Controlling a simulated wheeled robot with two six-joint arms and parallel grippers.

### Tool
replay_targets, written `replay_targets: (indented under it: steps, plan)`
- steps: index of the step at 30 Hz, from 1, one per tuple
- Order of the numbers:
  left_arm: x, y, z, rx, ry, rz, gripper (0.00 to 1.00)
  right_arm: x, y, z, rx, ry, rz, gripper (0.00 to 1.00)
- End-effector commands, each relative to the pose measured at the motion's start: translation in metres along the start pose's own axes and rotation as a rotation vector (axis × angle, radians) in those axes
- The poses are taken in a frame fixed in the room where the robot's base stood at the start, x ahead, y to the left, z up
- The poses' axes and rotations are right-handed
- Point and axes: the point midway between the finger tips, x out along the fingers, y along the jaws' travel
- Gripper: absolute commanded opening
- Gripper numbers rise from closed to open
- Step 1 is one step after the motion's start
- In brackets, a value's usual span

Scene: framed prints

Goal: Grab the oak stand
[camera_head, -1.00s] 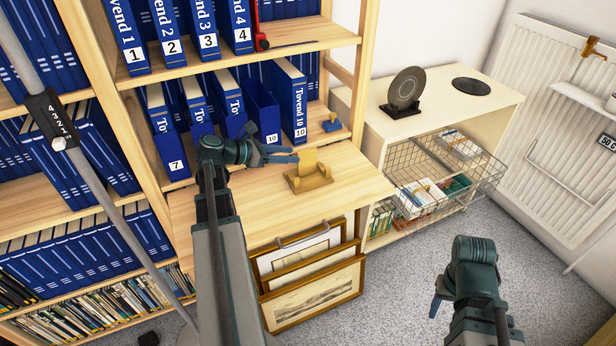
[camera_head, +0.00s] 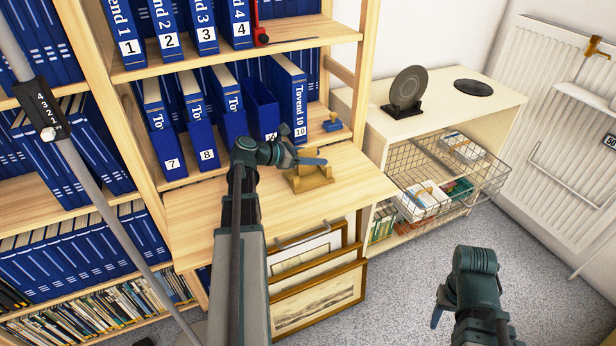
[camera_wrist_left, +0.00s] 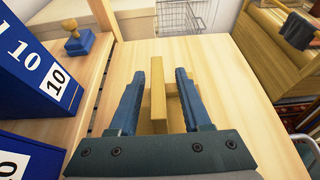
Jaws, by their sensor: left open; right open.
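The oak stand (camera_head: 312,181) is a small light-brown wooden piece with a base and an upright part. It sits on the pull-out wooden shelf board (camera_head: 350,192). My left gripper (camera_head: 312,161) is open at the stand, partly covering it in the head view. In the left wrist view the stand (camera_wrist_left: 158,108) shows between and ahead of the two blue fingers of my left gripper (camera_wrist_left: 158,95). I cannot tell whether the fingers touch it. My right gripper (camera_head: 437,308) is open and empty over the floor at the lower right, far from the stand.
Blue numbered binders (camera_head: 299,100) and a stamp (camera_head: 332,122) stand behind the board. Framed prints (camera_head: 322,300) lean below it. A low cabinet (camera_head: 440,112) with a black disc on a stand (camera_head: 406,92) and a wire basket (camera_head: 450,180) is on the right.

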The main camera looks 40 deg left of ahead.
Motion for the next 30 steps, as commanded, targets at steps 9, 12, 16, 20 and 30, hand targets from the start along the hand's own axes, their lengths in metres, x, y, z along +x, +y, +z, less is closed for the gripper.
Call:
replay_targets:
  steps: [9,12,16,20,30]
  plan:
    - [0.0029,0.0000,0.0004,-0.001,0.000,0.001,0.34,0.0007,-0.0001,0.0000,0.000,0.000,0.000,0.52]
    - [0.0028,0.0000,0.0004,-0.001,0.000,0.001,0.16,0.0007,-0.0001,0.0000,0.000,0.000,0.000,0.52]
    - [0.0027,0.0001,0.0004,-0.001,0.000,0.001,0.00,0.0007,-0.0001,0.0000,0.000,0.000,0.000,0.52]
    - [0.0027,0.0002,0.0003,-0.001,0.000,0.001,0.00,0.0007,-0.0001,0.0000,0.000,0.000,0.000,0.52]
    - [0.0026,0.0003,0.0003,-0.001,0.000,0.001,0.00,0.0007,-0.0001,0.0000,0.000,0.000,0.000,0.52]
